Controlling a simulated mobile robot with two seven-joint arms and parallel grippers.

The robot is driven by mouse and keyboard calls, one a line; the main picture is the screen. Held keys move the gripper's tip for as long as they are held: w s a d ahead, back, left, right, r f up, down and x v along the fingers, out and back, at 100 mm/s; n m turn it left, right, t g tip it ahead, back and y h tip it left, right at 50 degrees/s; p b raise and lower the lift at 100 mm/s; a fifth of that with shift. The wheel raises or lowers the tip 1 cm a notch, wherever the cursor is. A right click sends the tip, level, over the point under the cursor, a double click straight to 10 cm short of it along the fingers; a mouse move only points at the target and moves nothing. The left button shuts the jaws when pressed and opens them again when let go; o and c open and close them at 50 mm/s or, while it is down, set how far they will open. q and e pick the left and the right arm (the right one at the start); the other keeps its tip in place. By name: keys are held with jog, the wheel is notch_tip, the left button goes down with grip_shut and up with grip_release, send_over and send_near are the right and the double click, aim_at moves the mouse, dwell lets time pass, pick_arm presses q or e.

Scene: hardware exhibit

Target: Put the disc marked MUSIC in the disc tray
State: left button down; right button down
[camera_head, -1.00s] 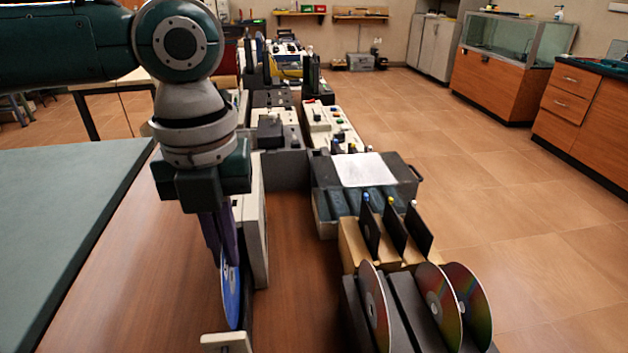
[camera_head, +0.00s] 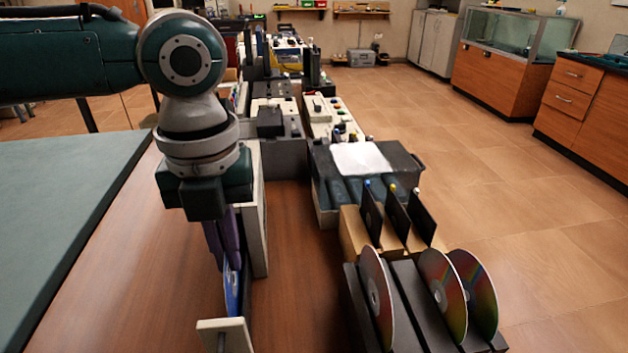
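My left gripper (camera_head: 225,250) points straight down, its purple-grey fingers close together at the upper edge of a blue disc (camera_head: 232,290). The disc stands upright, nearly edge-on, and seems pinched between the fingertips. Its marking cannot be read. The disc tray, with a pale front plate (camera_head: 224,336), sticks out toward me from a pale upright player (camera_head: 260,235). The disc's lower part is hidden behind this plate, beside a dark strip of the tray. Whether the disc touches the tray cannot be told. My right gripper is out of view.
A dark rack (camera_head: 407,300) holds three shiny discs upright at the front right. Behind it, a wooden holder (camera_head: 352,232) carries dark upright plates, and a grey case bears a white sheet (camera_head: 360,158). Bare wooden tabletop (camera_head: 295,290) lies between tray and rack.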

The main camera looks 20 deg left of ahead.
pick_arm(q)
jog(key=shift+f+b, duration=0.45)
jog(key=shift+f, duration=0.5)
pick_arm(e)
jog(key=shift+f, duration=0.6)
pick_arm(q)
jog(key=c, duration=1.5)
grip_release()
jog(key=o, duration=0.5)
jog(key=shift+r, duration=0.1)
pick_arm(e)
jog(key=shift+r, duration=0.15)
